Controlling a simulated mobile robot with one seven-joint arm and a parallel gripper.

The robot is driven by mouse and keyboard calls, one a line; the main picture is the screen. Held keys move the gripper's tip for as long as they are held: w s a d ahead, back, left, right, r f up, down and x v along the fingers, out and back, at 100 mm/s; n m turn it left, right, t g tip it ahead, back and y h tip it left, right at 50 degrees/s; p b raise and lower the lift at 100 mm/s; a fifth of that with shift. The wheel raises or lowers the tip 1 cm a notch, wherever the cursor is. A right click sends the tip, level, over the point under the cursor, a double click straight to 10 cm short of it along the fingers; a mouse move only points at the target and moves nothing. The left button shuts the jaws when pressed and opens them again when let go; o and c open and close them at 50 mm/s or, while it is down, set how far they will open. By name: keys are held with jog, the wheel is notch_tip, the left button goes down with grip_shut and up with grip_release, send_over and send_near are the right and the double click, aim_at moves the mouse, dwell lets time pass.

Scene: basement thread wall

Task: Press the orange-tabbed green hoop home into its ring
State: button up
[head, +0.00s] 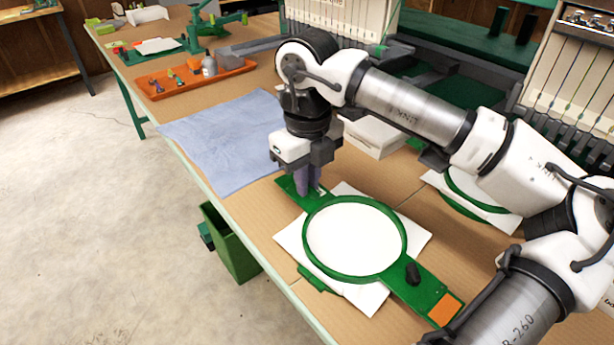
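A green hoop (312,252) lies on the table with white cloth (350,238) spread across its circle and out beyond the rim. A green arm with an orange tab (444,308) and a black knob (412,273) extends from it at lower right. Another green arm (290,188) extends at upper left. My gripper (311,190) points down at this upper-left arm, its purple-grey fingers close together. I cannot tell whether they touch or hold it. Hoop and ring cannot be told apart here, nor whether the hoop is fully seated.
A second green hoop with white cloth (458,190) lies partly behind my arm. A blue cloth (225,140), an orange tray (190,82) and a white box (373,138) are on the table. A green bin (232,245) is beside the table's left edge. Machines stand behind.

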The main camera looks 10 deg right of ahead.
jog(key=o, duration=0.5)
jog(key=shift+f, duration=0.15)
notch_tip(320, 180, up, 8)
jog(key=p, duration=0.5)
jog(key=shift+r, duration=0.2)
jog(key=shift+s+f, duration=0.1)
jog(key=shift+s, duration=0.05)
